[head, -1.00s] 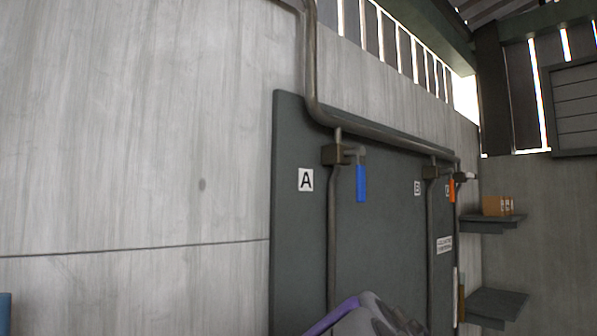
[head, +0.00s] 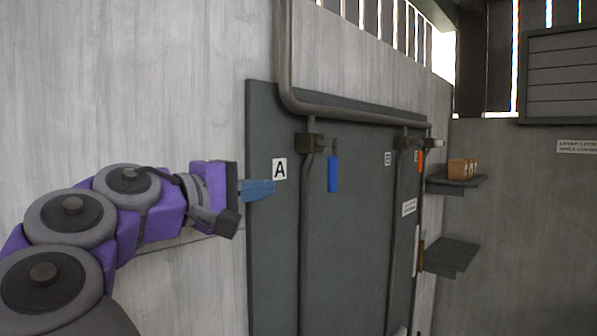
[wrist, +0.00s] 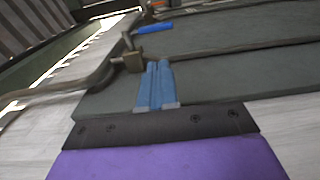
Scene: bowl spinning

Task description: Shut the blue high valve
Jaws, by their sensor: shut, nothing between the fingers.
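The blue valve handle (head: 332,174) hangs straight down from a brown valve body (head: 309,143) on the pipe, right of the letter A sign. In the wrist view the blue handle (wrist: 155,27) lies beyond my fingertips, near the valve body (wrist: 132,60). My gripper (head: 272,188) has blue fingers and is shut and empty. It is left of the handle, just below the A sign in the head view, and apart from the handle. Its fingers also show side by side in the wrist view (wrist: 157,66).
A dark panel (head: 270,250) carries the pipes (head: 350,113). An orange handle (head: 420,160) hangs from another valve to the right. Two shelves (head: 450,255) stick out at the right, the upper one bearing a cardboard box (head: 460,168). The pale wall at the left is bare.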

